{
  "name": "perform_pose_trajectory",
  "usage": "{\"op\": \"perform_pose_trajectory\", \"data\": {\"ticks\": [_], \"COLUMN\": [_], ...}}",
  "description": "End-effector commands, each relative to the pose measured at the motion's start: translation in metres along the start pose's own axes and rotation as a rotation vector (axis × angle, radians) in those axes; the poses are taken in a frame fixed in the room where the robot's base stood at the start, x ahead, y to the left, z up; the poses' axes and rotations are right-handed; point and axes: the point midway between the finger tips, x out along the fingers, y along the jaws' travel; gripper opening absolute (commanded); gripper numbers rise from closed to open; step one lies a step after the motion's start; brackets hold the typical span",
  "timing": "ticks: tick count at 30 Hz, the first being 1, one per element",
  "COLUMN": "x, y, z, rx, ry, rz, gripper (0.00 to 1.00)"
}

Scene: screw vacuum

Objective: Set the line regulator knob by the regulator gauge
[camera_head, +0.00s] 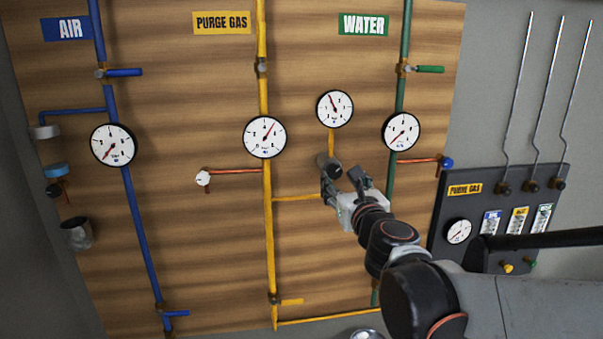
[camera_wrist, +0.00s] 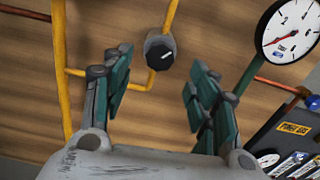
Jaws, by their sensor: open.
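The line regulator knob (camera_head: 327,162) is dark and round, on the yellow pipework below the regulator gauge. In the wrist view the knob (camera_wrist: 160,51) shows a short white mark and lies ahead of the space between my fingers. The regulator gauge (camera_head: 334,108) is a white dial with its needle pointing up and left; it is outside the wrist view. My gripper (camera_head: 343,181) is open just below and right of the knob. In the wrist view my gripper (camera_wrist: 158,84) has its fingers spread with nothing between the pads. I cannot tell the exact distance to the knob.
The yellow purge gas pipe (camera_head: 265,190) with its gauge (camera_head: 265,137) stands left. The green water pipe (camera_head: 402,80) and water gauge (camera_head: 401,131) are close on the right. A dark panel (camera_head: 455,213) with thin rods and small meters is at right.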

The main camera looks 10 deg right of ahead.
Motion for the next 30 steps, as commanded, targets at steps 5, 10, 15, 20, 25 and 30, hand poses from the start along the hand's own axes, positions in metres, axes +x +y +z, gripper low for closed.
{"op": "perform_pose_trajectory", "data": {"ticks": [5,10,15,20,25,30], "x": [0.027,0.047,0.058,0.06,0.06,0.06], "y": [0.0,0.0,0.0,0.0,0.0,0.0], "z": [0.001,0.001,0.0,0.0,0.0,0.0], "rx": [0.001,0.001,0.001,0.001,0.001,0.001], "ry": [0.0,0.0,0.0,0.0,0.0,0.0], "rz": [0.0,0.0,0.0,0.0,0.0,0.0], "gripper": [0.54,0.54,0.54,0.54,0.54,0.2]}}
